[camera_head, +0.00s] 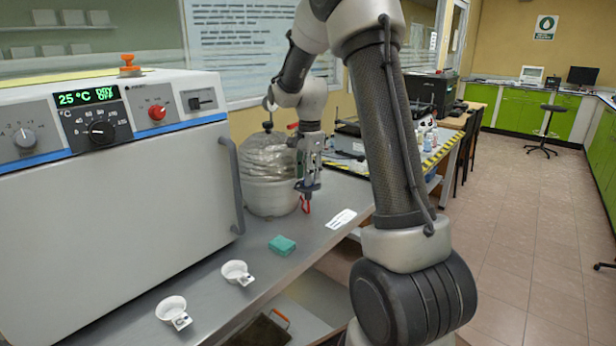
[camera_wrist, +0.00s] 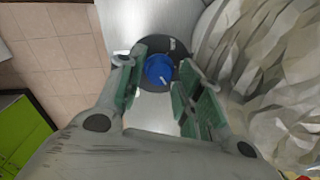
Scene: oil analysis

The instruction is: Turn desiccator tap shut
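The desiccator (camera_head: 268,180) is a pale, rounded vessel with a faceted, glassy upper part, standing on the bench right of the oven. Its faceted side (camera_wrist: 265,65) fills the right of the wrist view. A blue round knob (camera_wrist: 158,69) with a white mark, probably the tap, sits on a dark disc beside it. My gripper (camera_wrist: 160,82) is open, its green-padded fingers on either side of the knob. I cannot tell whether they touch it. In the head view my gripper (camera_head: 308,188) points down in front of the vessel's right side. The knob is not clear there.
A grey oven (camera_head: 120,190) stands left of the desiccator, its handle (camera_head: 232,185) nearby.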

